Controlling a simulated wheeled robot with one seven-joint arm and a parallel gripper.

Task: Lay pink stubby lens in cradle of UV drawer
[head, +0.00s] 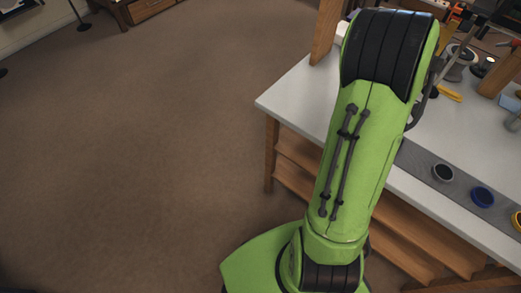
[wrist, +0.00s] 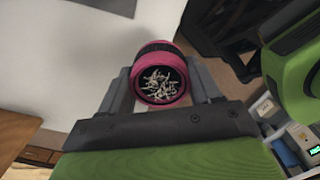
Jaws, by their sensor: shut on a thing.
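The pink stubby lens (wrist: 161,52) shows in the wrist view, held between the two grey fingers of my gripper (wrist: 160,73). My gripper is shut on its sides. The lens has a dark ribbed band, and its open end faces the camera, showing a cluster of small pale bits inside. In the head view my green arm reaches up over the workbench and hides the gripper and the lens. I cannot make out the UV drawer or its cradle in either view.
In the head view, a white workbench (head: 293,97) stands at the right, with a grey strip carrying a dark round cup (head: 443,173) and a blue one (head: 482,197). Tools crowd its far end. Brown floor (head: 150,150) at the left is clear. A small device with a green display (wrist: 303,138) shows in the wrist view.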

